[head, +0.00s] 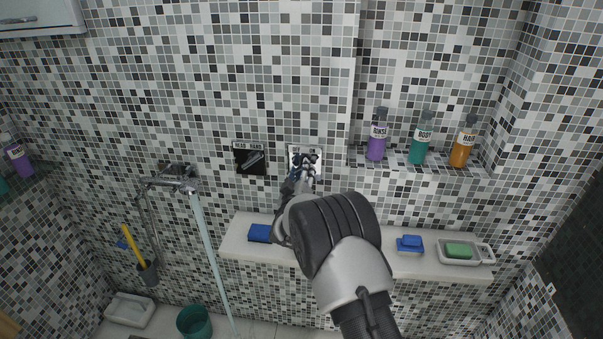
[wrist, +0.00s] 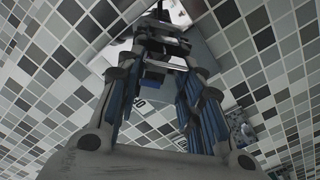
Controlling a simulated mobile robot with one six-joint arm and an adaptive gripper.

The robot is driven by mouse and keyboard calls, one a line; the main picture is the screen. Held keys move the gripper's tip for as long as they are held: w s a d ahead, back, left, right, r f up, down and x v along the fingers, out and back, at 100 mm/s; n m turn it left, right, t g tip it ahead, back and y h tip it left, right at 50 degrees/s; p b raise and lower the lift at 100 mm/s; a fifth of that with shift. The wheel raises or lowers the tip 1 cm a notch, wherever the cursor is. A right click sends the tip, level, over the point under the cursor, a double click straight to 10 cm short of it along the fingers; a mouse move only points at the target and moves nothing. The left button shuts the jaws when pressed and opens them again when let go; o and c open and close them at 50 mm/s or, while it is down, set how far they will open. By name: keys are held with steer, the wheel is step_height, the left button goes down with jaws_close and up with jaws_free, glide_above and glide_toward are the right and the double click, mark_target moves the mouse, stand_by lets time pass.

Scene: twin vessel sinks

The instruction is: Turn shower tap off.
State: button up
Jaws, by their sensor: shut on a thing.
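A small white wall plate (head: 293,150) with dark lettering along its top is mostly hidden behind my gripper (head: 307,160). In the wrist view, the pale plate (wrist: 205,45) shows behind the fingers. My gripper (wrist: 160,52) is shut at the plate, on what seems to be its tap lever; the fingers hide most of the lever, so its angle cannot be told. Left of it is a black wall plate (head: 243,158) with a lever (head: 252,160) tilted up to the right. Farther left, a chrome wall tap (head: 170,184) has a stream of water (head: 207,240) falling from its end.
Below the plates runs a white ledge (head: 235,243) with blue items (head: 260,233) and a soap dish (head: 483,260). Purple (head: 377,140), teal (head: 420,140) and orange (head: 462,145) bottles stand on a tiled shelf at right. A green bucket (head: 195,320) is on the floor.

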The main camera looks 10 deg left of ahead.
steer(key=shift+c, duration=0.8)
steer(key=shift+n, duration=0.3)
steer(key=n, duration=0.4)
steer(key=shift+a, duration=0.1)
steer(key=n+p, duration=0.1)
steer(key=n, duration=0.4)
steer(key=shift+f+n, duration=0.15)
steer(key=shift+n, duration=0.15)
steer(key=o, duration=1.1)
